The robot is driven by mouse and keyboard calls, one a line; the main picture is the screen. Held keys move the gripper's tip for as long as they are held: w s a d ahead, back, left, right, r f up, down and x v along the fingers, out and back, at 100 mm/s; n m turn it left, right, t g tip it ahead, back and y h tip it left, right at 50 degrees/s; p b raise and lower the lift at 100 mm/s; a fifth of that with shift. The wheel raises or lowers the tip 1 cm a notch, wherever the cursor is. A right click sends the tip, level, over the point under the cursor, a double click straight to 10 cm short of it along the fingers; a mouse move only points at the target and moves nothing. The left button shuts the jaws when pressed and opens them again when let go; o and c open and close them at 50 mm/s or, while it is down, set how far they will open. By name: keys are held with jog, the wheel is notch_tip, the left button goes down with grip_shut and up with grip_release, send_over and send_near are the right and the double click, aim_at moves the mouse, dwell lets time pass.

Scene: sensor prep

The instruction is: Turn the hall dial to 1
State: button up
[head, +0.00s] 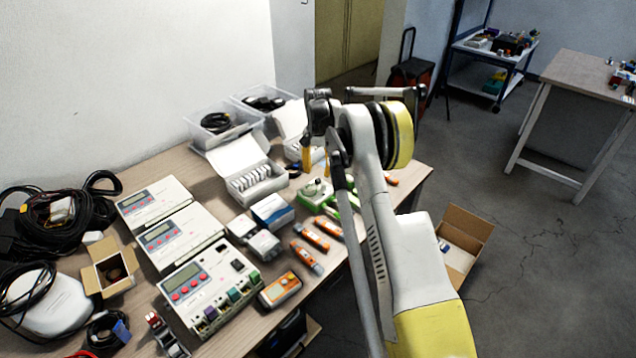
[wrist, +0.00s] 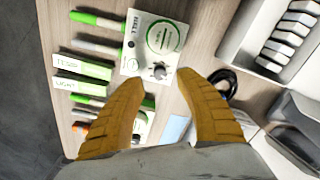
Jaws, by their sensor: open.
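The hall dial is a grey knob (wrist: 159,70) on a white panel (wrist: 133,66) with green ring markings and lettering that reads HALL, turned in the picture. In the wrist view the knob shows just ahead of my gripper (wrist: 158,80), between its two yellow fingertips. The fingers are spread apart with nothing held between them. I cannot tell from these frames whether they touch the knob. The number that the knob points to is too small to read. In the head view the white and green panel (head: 315,191) lies on the table below my gripper (head: 316,160).
Green and white pens (wrist: 95,20) and labelled blocks (wrist: 80,66) lie beside the panel. A white box of several pale pieces (head: 258,184) stands to its left in the head view. Orange testers (head: 306,257) and grey meters (head: 205,290) are nearer. An open cardboard box (head: 466,233) is at right.

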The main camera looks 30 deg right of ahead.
aim_at(318, 179)
jog(key=shift+f+b, duration=0.5)
jog(key=shift+f, duration=1.45)
grip_shut()
jog(key=shift+n+p, duration=0.6)
jog(key=shift+n, duration=1.7)
grip_release()
notch_tip(318, 179, up, 12)
